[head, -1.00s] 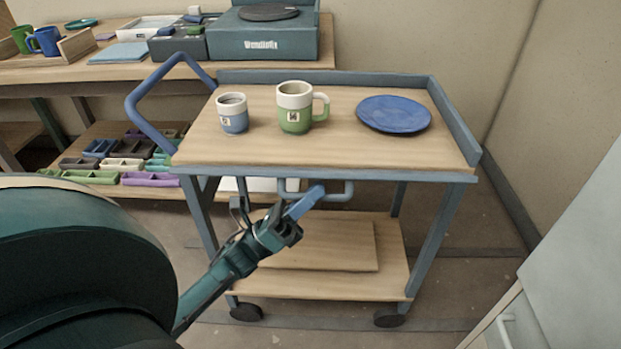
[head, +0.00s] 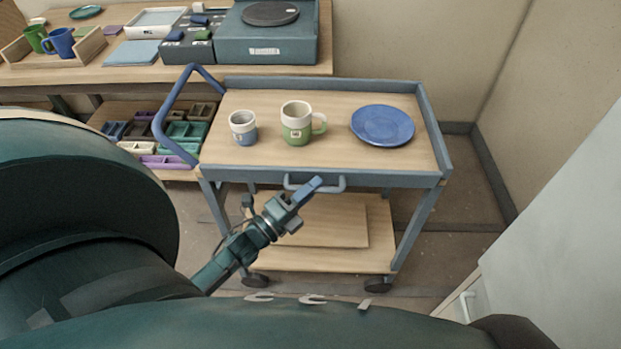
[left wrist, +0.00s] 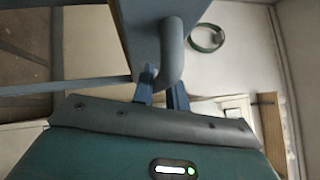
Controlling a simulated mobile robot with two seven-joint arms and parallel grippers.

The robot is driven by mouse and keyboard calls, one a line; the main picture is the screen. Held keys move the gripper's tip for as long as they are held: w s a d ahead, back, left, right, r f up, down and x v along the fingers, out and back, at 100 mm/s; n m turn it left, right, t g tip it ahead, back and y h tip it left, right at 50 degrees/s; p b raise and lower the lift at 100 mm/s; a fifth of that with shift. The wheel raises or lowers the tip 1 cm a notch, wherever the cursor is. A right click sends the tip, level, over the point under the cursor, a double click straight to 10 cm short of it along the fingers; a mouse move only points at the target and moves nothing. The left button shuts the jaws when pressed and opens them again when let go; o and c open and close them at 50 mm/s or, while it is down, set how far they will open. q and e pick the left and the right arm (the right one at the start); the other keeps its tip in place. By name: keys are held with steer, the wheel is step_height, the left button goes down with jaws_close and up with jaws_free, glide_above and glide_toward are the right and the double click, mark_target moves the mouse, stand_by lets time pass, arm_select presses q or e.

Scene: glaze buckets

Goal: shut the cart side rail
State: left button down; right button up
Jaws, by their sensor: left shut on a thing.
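The cart (head: 300,288) stands ahead of me with a wood top framed in blue-grey. Its front side rail (head: 380,178) runs along the near edge, level with or below the top, and its grey loop handle (head: 335,187) hangs there. My left gripper (head: 312,184) reaches up from below and is shut on this handle, left of its middle. In the left wrist view the curved handle (left wrist: 173,45) comes down to the fingertips (left wrist: 162,92), partly hidden by them. My right gripper is not in view.
On the cart top stand a white-and-blue mug (head: 243,128), a white-and-green mug (head: 298,124) and a blue plate (head: 383,125). Raised rails (head: 433,130) edge the back and right. A push handle (head: 165,110) rises at left. A pale cabinet (head: 560,230) stands at right.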

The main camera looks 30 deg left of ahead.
arm_select(q)
steer(key=shift+w+a+r+n+g+p, duration=0.1)
steer(key=shift+w+r+n+g+p, duration=0.25)
steer(key=shift+p, duration=0.5)
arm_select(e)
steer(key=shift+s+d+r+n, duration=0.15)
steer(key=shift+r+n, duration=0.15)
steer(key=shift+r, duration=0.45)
arm_select(q)
steer(key=shift+s+f+y, duration=0.1)
steer(key=shift+s+y, duration=0.05)
steer(key=shift+y, duration=0.15)
steer(key=c, duration=1.7)
jaws_free()
steer(key=shift+f, duration=0.1)
steer(key=b+v, duration=0.1)
steer(key=v, duration=1.2)
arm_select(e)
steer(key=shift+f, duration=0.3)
arm_select(q)
steer(key=shift+n, duration=0.25)
